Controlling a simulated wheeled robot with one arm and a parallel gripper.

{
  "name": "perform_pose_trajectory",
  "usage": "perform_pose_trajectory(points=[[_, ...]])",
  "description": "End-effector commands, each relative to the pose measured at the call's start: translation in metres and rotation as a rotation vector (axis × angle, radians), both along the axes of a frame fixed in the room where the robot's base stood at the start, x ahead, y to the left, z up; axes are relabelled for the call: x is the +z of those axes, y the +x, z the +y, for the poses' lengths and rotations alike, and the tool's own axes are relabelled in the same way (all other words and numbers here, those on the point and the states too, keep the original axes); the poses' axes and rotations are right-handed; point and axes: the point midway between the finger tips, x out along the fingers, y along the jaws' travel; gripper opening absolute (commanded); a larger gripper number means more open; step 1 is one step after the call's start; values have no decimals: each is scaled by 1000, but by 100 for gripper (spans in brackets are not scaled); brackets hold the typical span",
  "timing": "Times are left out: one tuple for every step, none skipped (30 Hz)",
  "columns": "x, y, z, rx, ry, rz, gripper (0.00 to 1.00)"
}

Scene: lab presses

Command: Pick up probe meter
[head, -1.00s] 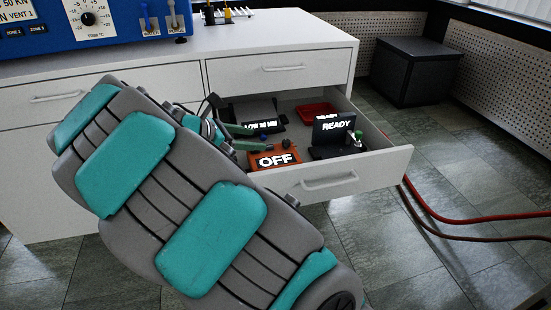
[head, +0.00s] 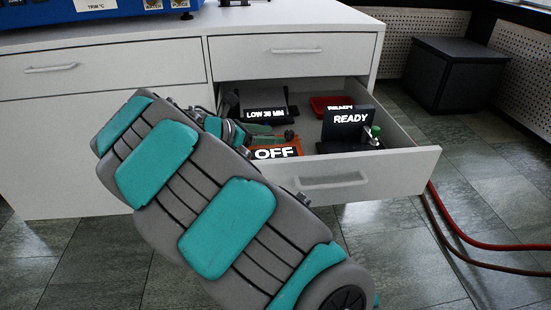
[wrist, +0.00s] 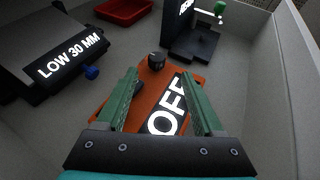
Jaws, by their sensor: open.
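No object is labelled as a probe meter. An orange device (wrist: 185,79) with a dark OFF display (wrist: 166,112) and a black knob (wrist: 156,61) lies in the open drawer. It also shows in the head view, partly hidden (head: 291,141). My gripper (wrist: 160,75) is open, its two green fingers over the orange device, one on each side of its middle in the wrist view. I cannot tell their height above it or whether they touch it. In the head view my arm hides the device's left side.
A dark LOW 30 MM device (wrist: 50,62) lies left, a dark READY device (head: 346,128) stands right, and a red tray (wrist: 124,9) is at the back. The drawer front (head: 390,172) and walls enclose them. A dark box (head: 455,80) and red hose stand on the floor.

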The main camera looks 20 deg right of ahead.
Motion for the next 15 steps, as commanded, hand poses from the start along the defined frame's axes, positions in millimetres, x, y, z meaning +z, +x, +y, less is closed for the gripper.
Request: perform_pose_trajectory(points=[[-4, 0, -4, -2, 0, 0, 69], [-5, 1, -6, -3, 0, 0, 69], [-6, 1, -10, -4, -1, 0, 69], [-7, 2, -13, -4, -1, 0, 69], [-8, 2, -16, -4, -1, 0, 69], [-9, 3, -20, -4, -1, 0, 69], [-10, 4, -22, -3, -1, 0, 69], [-11, 4, -24, -3, -1, 0, 69], [-11, 5, -26, -2, 0, 0, 69], [-12, 6, -27, -2, 0, 0, 69], [-13, 6, -29, -1, 0, -1, 69], [-15, 8, -33, -2, 1, 0, 69], [-17, 9, -36, -2, 1, 0, 69], [-19, 10, -40, -3, 1, -1, 69], [-21, 12, -45, -2, 1, 0, 69]])
